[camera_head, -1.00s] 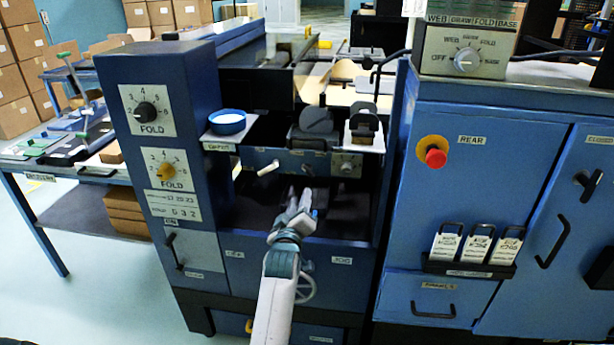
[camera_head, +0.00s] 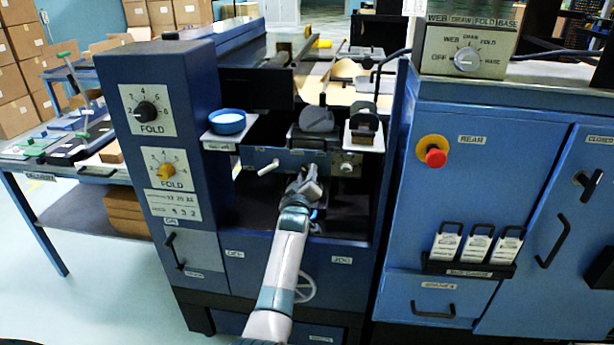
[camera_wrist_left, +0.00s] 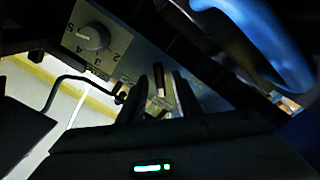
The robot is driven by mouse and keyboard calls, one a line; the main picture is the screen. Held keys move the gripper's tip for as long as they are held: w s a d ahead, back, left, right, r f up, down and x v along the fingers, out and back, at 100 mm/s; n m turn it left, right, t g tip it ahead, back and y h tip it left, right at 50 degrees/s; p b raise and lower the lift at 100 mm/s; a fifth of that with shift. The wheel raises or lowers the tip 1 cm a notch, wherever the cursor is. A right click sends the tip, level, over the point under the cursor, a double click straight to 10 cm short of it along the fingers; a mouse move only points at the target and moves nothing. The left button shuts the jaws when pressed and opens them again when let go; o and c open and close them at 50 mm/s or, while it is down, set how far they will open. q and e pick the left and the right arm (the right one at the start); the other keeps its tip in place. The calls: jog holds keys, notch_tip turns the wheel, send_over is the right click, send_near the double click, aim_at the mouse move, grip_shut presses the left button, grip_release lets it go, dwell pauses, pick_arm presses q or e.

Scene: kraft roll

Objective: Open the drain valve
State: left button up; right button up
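My left gripper (camera_head: 311,172) reaches into the open bay of the blue machine, in front of the blue panel under the shelf. In the left wrist view its two dark fingers (camera_wrist_left: 162,95) stand apart, with a small thin upright part (camera_wrist_left: 159,80) seen between or beyond them; no contact is clear. A pale lever (camera_head: 268,167) sticks out of the panel, left of the gripper. A small round fitting (camera_head: 346,167) is on the panel to the right. I cannot tell which part is the drain valve; no readable label names it. My right gripper is out of view.
A blue tub (camera_head: 228,122) stands on the shelf above the lever. The bay's side walls stand close on both sides of my arm. A red button (camera_head: 435,157) is on the right cabinet. The wrist view shows a numbered dial (camera_wrist_left: 92,37) and a bent black rod (camera_wrist_left: 68,79).

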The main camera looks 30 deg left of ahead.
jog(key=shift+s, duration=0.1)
pick_arm(q)
grip_shut()
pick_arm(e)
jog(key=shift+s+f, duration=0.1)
pick_arm(q)
jog(key=shift+m, duration=0.3)
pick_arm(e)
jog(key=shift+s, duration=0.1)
pick_arm(q)
jog(key=shift+m+p, duration=0.95)
jog(key=shift+m, duration=7.75)
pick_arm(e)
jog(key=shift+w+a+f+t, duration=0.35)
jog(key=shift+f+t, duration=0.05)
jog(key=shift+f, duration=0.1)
